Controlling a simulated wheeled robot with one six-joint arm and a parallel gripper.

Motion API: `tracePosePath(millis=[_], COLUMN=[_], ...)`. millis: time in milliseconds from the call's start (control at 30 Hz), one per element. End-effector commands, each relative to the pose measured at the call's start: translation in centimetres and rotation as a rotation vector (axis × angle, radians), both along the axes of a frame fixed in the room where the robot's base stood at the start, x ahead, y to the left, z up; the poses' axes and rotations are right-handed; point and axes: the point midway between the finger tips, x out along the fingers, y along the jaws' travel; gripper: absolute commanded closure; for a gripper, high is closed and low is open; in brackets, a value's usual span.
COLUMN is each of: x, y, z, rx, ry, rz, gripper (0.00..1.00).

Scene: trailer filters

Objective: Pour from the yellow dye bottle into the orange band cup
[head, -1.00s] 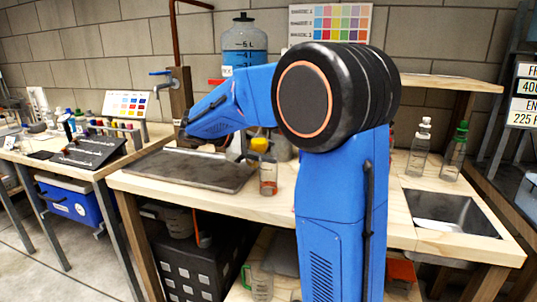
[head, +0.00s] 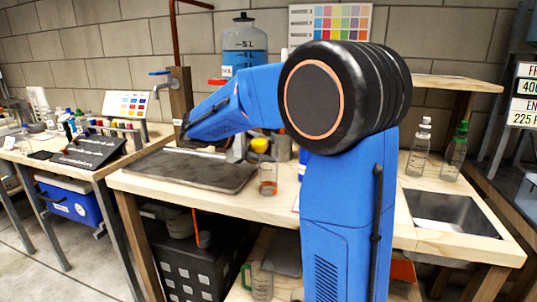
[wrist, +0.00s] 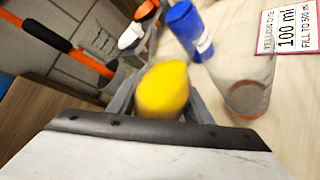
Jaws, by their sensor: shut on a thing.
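My gripper (wrist: 165,98) is shut on the yellow dye bottle (wrist: 163,90), whose yellow top fills the space between the fingers in the wrist view. In the head view the yellow top (head: 260,145) shows just above and left of a clear cup (head: 268,180) on the wooden bench. The cup has an orange-red band low down. In the wrist view the clear cup (wrist: 243,85) stands right of the bottle, close to it. The bottle's lower body is hidden, and I cannot tell its exact tilt.
A blue bottle (wrist: 184,22) and a white-capped bottle (wrist: 131,36) stand behind. A card (wrist: 288,28) reads yellow dye, 100 ml. A dark tray (head: 190,172) lies left on the bench.

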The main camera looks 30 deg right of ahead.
Motion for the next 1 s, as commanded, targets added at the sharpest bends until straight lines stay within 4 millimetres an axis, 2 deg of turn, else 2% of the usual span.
tracePosePath(millis=[1000], x=[0.39], y=[-0.07], z=[0.59], rx=[-0.017], ry=[-0.08], rz=[0.0], gripper=[0.87])
